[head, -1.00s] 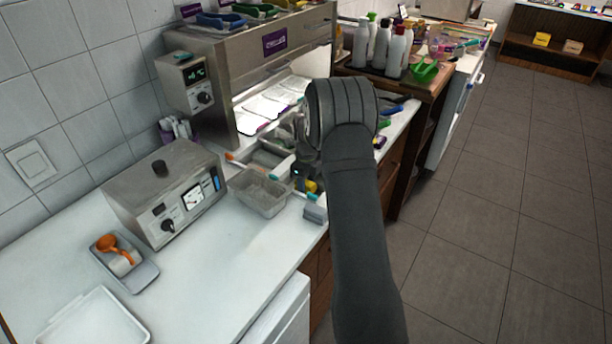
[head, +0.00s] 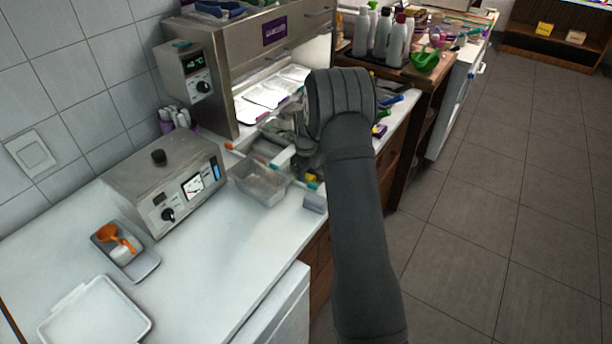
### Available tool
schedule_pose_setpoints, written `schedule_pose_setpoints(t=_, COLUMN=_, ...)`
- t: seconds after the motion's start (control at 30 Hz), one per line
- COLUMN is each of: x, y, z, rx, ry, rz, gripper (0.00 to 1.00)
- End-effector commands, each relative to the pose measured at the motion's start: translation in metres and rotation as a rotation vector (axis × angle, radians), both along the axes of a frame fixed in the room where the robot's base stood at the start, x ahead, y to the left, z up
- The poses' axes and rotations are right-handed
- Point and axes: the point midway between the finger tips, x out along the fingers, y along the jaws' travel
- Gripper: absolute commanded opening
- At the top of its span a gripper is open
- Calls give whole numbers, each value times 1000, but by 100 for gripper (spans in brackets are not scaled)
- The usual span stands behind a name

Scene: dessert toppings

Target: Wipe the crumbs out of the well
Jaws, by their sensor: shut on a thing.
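My gripper (head: 304,150) is over the back right of the counter, partly hidden behind my own dark wrist. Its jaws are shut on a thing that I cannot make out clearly. A grey rectangular metal well (head: 262,184) with an open top is just left of and below the gripper. Its inside looks grey; crumbs are too small to tell. A pale bar with a teal end (head: 281,160) lies behind the well, close to the gripper. A small yellow and green thing (head: 313,181) shows just under the gripper; I cannot tell whether they touch.
A metal box with a dial (head: 168,183) stands left of the well. A steel cabinet (head: 205,75) is behind. A grey tray with an orange scoop (head: 125,250) and a white tray (head: 95,318) are at front left. A grey block (head: 315,202) sits near the counter edge.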

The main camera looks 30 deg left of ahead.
Motion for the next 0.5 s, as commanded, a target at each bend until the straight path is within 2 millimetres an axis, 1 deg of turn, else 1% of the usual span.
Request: schedule_pose_setpoints(t=0.5, x=0, y=0, z=-10, rx=0, ry=0, rz=0, gripper=19)
